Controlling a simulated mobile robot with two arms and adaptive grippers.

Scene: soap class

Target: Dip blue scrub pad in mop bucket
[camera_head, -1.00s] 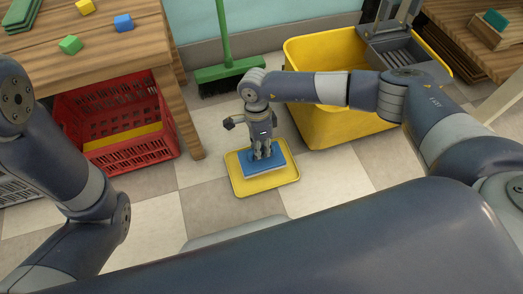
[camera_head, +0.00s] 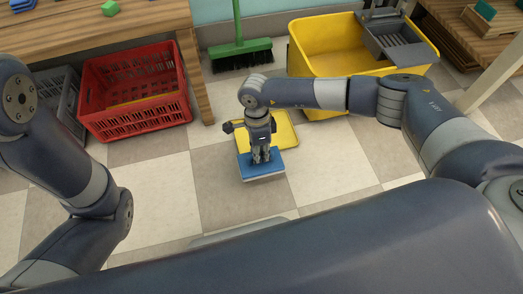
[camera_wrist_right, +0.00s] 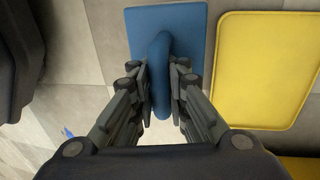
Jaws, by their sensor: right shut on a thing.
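The blue scrub pad (camera_head: 262,168) is a flat rectangular block with a raised handle, held level in front of the yellow tray (camera_head: 285,130). My right gripper (camera_head: 262,153) points down and is shut on the pad's handle; the right wrist view shows the fingers on both sides of the blue handle (camera_wrist_right: 161,75). The yellow mop bucket (camera_head: 325,50) stands on the floor behind and to the right of the gripper, with a grey wringer (camera_head: 395,42) at its right side. The bucket's inside is only partly visible. My left arm shows at the left, but its gripper is out of view.
A red crate (camera_head: 135,115) and a grey crate (camera_head: 62,100) sit under the wooden table (camera_head: 100,40) at left. A green broom (camera_head: 240,50) stands at the back wall. Another wooden table is at upper right.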

